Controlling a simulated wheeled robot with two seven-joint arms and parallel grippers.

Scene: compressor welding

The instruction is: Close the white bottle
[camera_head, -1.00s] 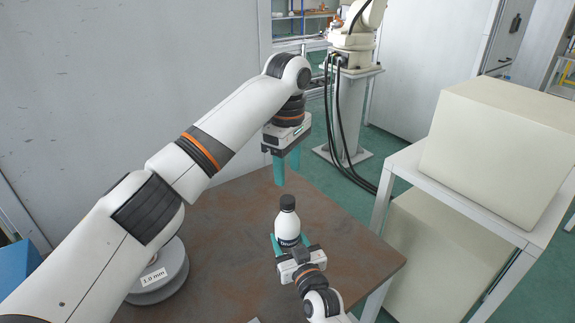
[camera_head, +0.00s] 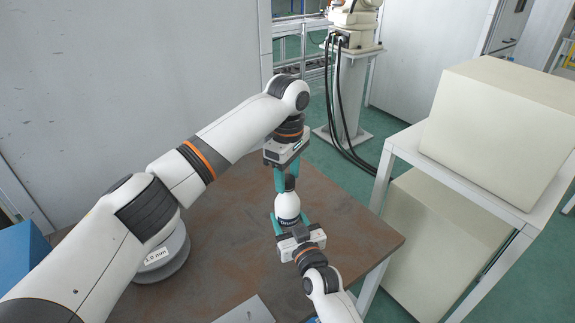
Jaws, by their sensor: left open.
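The white bottle (camera_head: 288,209) stands upright on the brown table, with dark lettering on its side and a dark cap (camera_head: 290,184) at its top. My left gripper (camera_head: 286,187) points down over the bottle with its teal fingers open on either side of the cap. The fingers partly hide the cap, and I cannot tell whether they touch it. My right gripper (camera_head: 293,223) comes from the front, its teal fingers on both sides of the bottle's lower body. I cannot tell whether they press on it.
The brown table (camera_head: 225,245) is clear around the bottle. A grey round base labelled 1.0 mm (camera_head: 165,262) sits at the left, and a pale sheet (camera_head: 247,312) at the front. A white stand (camera_head: 455,185) with large cream boxes (camera_head: 500,125) is at the right.

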